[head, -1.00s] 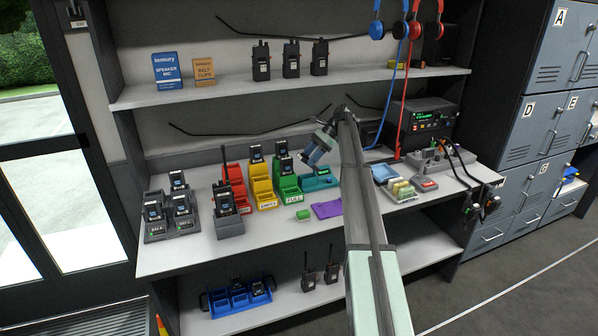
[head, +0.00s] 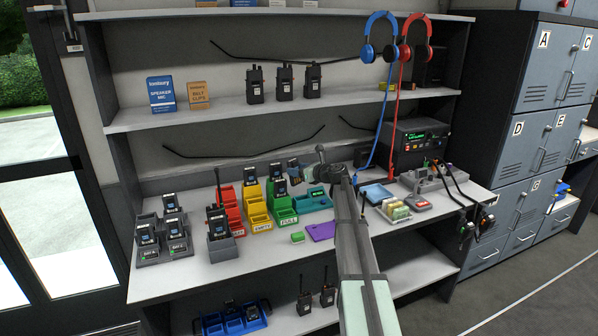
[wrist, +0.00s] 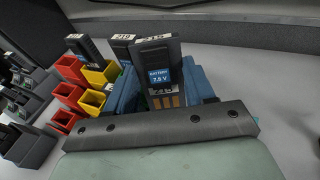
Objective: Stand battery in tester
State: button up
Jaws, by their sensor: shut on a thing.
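A dark battery (wrist: 155,55) with a blue "BATTERY 7.5 V" label and the number 215 stands between the blue fingers of my gripper (wrist: 162,90) in the wrist view. Its lower end shows copper contacts. In the head view my gripper (head: 305,171) is small and points left, with the battery (head: 294,165) at its tip. The battery appears apart from the tester. The tester's slot is hard to make out, and the wrist view does not clearly show the tester.
Green (head: 283,214), yellow (head: 258,217) and red (head: 233,217) bins stand left of the tester, some with batteries.

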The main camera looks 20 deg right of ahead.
jog(key=shift+s+d+f+m+t+h, duration=0.35)
jog(key=shift+m+t+h, duration=0.35)
jog(key=shift+h, duration=0.3)
jog(key=shift+s+d+f+m+t+h, duration=0.2)
jog(key=shift+s+m+t+h, duration=0.15)
jog(key=shift+m+t+h, duration=0.45)
jog(key=shift+s+d+f+m+t+h, duration=0.45)
jog(key=shift+m+h, duration=0.35)
jog(key=shift+h, duration=0.4)
jog(key=shift+w+a+r, duration=0.1)
jog(key=shift+f, duration=3.95)
jog(key=shift+f, duration=0.3)
jog(key=o, duration=1.2)
jog(key=s, duration=1.4)
